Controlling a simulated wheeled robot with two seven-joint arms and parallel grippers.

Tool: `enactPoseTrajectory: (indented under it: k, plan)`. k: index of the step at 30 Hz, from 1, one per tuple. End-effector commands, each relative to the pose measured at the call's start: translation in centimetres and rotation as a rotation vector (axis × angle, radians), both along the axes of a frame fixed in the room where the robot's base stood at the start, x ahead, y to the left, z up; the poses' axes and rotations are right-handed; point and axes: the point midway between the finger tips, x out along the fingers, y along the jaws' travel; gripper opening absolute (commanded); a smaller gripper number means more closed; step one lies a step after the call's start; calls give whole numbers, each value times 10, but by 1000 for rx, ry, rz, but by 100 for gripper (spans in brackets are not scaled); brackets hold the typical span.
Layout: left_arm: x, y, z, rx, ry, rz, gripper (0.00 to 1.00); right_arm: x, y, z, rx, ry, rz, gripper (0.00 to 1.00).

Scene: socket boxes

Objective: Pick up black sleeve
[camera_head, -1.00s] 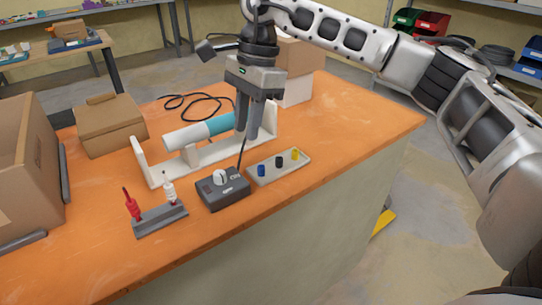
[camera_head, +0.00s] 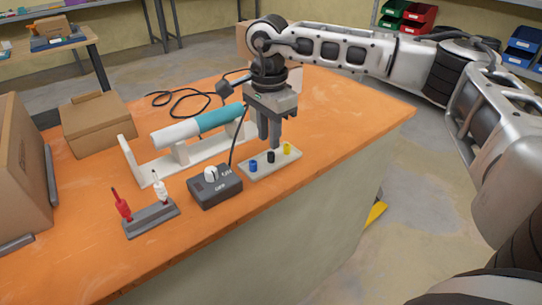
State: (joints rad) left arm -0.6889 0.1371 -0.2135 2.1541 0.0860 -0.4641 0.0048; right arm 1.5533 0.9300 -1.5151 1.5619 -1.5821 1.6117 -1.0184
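The black sleeve (camera_head: 271,157) stands upright in the middle of a small pale tray (camera_head: 250,174), between a blue sleeve (camera_head: 253,166) and a yellow sleeve (camera_head: 287,148). My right gripper (camera_head: 270,145) points down just above the black sleeve. Its fingertips are very close to the sleeve's top, and I cannot tell whether they touch it. The two fingers look close together from this angle, and any gap between them is hard to see. My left gripper is not in view.
A dark switch box (camera_head: 215,190) with a white knob and a cable stands left of the tray. A white stand (camera_head: 148,178) holds a white and blue cylinder (camera_head: 185,130) behind it. A grey holder (camera_head: 152,220) carries red and white probes. Cardboard boxes (camera_head: 97,127) are at left.

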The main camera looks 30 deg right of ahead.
Motion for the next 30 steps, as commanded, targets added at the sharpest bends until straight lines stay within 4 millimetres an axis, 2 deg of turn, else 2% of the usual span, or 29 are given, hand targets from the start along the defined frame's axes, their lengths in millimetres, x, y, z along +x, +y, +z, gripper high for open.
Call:
enactPoseTrajectory:
  k: [6,10,17,20,30]
  plan:
    - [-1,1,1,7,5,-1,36,-4,0,-33,-1,4,-2,25]
    - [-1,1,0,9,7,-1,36,-3,0,-44,0,2,-2,25]
    - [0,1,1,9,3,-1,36,-3,0,-46,0,1,-2,25]
    - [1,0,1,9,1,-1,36,-3,0,-46,0,1,-2,3]
    - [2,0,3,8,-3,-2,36,-3,0,-45,0,1,-2,2]
